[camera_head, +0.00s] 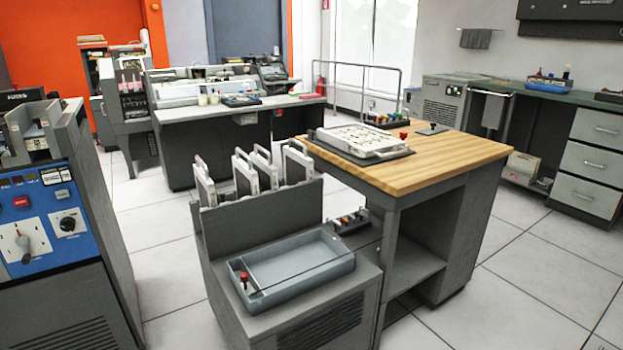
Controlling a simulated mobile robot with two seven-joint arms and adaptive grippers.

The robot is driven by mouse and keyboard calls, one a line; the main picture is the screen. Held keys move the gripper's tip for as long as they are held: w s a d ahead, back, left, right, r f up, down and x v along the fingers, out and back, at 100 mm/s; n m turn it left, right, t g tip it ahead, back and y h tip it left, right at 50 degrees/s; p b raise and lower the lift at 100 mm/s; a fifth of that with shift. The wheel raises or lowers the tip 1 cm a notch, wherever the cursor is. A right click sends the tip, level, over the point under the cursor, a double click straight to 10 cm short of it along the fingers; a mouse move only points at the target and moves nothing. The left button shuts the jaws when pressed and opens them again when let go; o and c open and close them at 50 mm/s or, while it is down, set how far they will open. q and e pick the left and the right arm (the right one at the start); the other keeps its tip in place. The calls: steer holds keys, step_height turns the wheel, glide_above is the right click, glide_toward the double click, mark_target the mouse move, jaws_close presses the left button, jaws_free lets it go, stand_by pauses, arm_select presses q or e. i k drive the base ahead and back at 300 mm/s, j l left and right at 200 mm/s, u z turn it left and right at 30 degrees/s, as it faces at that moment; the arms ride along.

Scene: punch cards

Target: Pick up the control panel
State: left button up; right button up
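A flat white panel with a pale face and a raised grey frame (366,151) lies on a dark base on the wooden-topped table (450,157), near its left edge; it looks like a control panel. Several upright white-framed panels with handles (297,161) stand in a grey rack (262,218) to the left of the table; they could also be control panels. I cannot tell from this view which one the task names. Neither of my grippers is in view, and nothing is seen holding any panel.
A grey-blue tray (345,268) with a red knob sits on the low grey cabinet in front. A blue-fronted machine (43,222) stands at left. A desk (232,107) is behind, and drawers (597,160) are at right. Tiled floor (545,265) is open at right.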

mark_target(298, 167)
steer(key=i, duration=1)
steer(key=k+l+z, duration=0.15)
steer(key=k+z, duration=0.35)
steer(key=k, duration=0.15)
steer(key=z, duration=0.4)
steer(key=i+l+z, duration=0.1)
steer(key=z, duration=0.25)
steer(key=i+z, duration=0.15)
steer(key=z, duration=0.25)
steer(key=i+z, duration=0.1)
steer(key=z, duration=0.25)
steer(key=i+j, duration=0.15)
steer(key=i, duration=0.35)
steer(key=i+j, duration=0.15)
steer(key=i, duration=0.35)
steer(key=i+j, duration=0.15)
steer(key=i, duration=2.1)
